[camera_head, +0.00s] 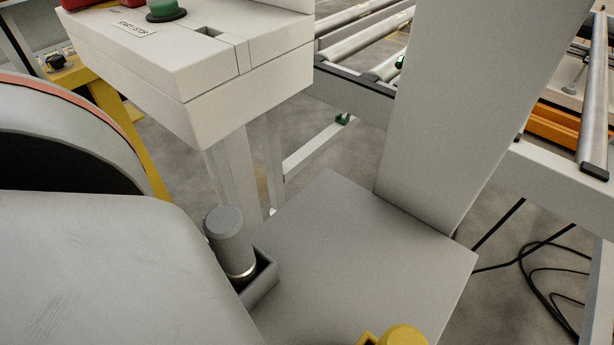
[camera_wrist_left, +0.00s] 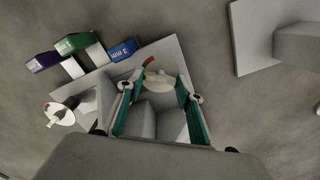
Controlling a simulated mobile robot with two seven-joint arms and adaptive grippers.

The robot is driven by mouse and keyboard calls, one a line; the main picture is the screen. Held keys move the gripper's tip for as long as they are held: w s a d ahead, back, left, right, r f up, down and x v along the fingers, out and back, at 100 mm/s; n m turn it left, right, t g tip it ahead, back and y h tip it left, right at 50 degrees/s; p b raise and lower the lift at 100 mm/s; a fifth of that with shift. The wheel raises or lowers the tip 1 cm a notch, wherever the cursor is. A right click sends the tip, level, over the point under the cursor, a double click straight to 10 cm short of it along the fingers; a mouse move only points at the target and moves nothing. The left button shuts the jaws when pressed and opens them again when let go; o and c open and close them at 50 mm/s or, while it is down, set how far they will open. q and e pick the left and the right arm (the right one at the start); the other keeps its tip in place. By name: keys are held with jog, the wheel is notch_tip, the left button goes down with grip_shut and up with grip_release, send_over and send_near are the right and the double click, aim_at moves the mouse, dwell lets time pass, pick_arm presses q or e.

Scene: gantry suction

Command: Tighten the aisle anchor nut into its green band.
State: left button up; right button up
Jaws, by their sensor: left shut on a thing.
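In the left wrist view my left gripper (camera_wrist_left: 158,92) has its two teal-padded fingers on either side of a pale round piece (camera_wrist_left: 160,80) with a red mark at its upper edge. I take this piece for the anchor nut; its contact with the pads is not clear. No green band can be made out clearly there. Grey block shapes fill the space behind it, over a grey base plate (camera_wrist_left: 165,50). In the head view the plate (camera_head: 340,240) carries a thick grey column (camera_head: 455,100). My right gripper is not in view.
In the head view, a grey cylinder (camera_head: 229,240) stands in a holder, a yellow knob (camera_head: 404,336) is in front, and a button box (camera_head: 200,70) stands behind. Black cables (camera_head: 545,290) lie right.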

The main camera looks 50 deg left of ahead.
pick_arm(q)
jog(key=shift+s+m, duration=0.1)
jog(key=shift+m, duration=0.7)
jog(key=shift+f, duration=0.1)
jog(key=o, duration=1.1)
jog(key=shift+r, duration=6.05)
